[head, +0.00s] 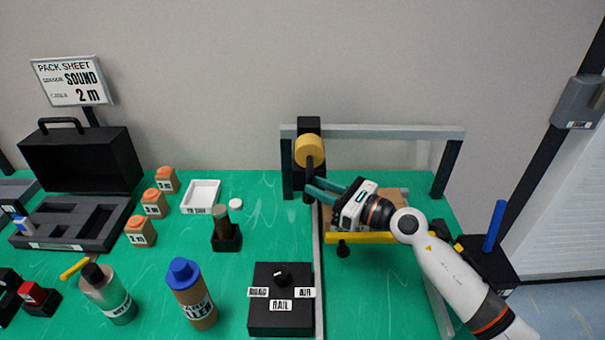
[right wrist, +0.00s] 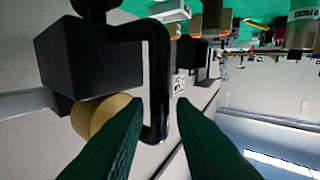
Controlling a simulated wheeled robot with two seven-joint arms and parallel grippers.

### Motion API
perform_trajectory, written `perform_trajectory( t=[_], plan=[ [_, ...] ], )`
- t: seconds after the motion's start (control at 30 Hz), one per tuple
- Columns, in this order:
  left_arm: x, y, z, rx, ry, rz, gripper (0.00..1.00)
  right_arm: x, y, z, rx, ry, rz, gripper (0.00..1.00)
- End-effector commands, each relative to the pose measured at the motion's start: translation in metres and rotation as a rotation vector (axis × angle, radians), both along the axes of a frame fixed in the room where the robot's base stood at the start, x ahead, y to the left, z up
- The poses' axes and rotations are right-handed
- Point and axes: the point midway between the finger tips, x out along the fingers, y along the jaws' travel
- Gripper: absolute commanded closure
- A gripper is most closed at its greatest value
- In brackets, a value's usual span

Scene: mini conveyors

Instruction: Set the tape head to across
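The tape head is a black block (head: 308,127) on a grey overhead bar, with a tan tape roll (head: 309,151) and a dark handle (head: 309,172) hanging below. In the right wrist view the block (right wrist: 90,60), tan roll (right wrist: 98,116) and U-shaped black handle (right wrist: 157,85) show close up. My right gripper (head: 310,188) reaches in from the right at the handle. Its teal fingers are apart, and in the right wrist view the handle's bar lies between the fingertips (right wrist: 159,100), with gaps visible. My left gripper is not in view.
The grey bar (head: 390,131) spans dark posts. Below my right gripper is a yellow-edged conveyor part (head: 365,238) with a brown box (head: 393,196). A black selector box (head: 282,313) stands in front. Bottles, orange-topped blocks, a white tray (head: 201,196) and an open black case (head: 80,160) are left.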

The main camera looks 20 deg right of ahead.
Motion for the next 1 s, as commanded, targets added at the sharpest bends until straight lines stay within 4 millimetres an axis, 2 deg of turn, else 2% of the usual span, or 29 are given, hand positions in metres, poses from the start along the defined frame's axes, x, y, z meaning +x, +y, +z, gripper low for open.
perform_trajectory(
  t=[0.1,0.3,0.67,0.8,1.0],
  plan=[
    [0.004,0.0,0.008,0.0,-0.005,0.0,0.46,0.016,0.015,0.003,0.003,0.0,0.002,0.77],
    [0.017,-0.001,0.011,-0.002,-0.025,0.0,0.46,0.033,0.028,0.001,0.001,0.001,0.001,0.77],
    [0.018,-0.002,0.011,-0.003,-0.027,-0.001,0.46,0.036,0.031,-0.001,-0.001,0.0,0.001,0.77],
    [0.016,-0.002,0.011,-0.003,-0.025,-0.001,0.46,0.036,0.031,-0.001,-0.001,0.001,0.001,1.0],
    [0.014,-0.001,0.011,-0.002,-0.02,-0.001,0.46,0.036,0.031,-0.001,-0.001,0.001,0.001,1.0]
  ],
)
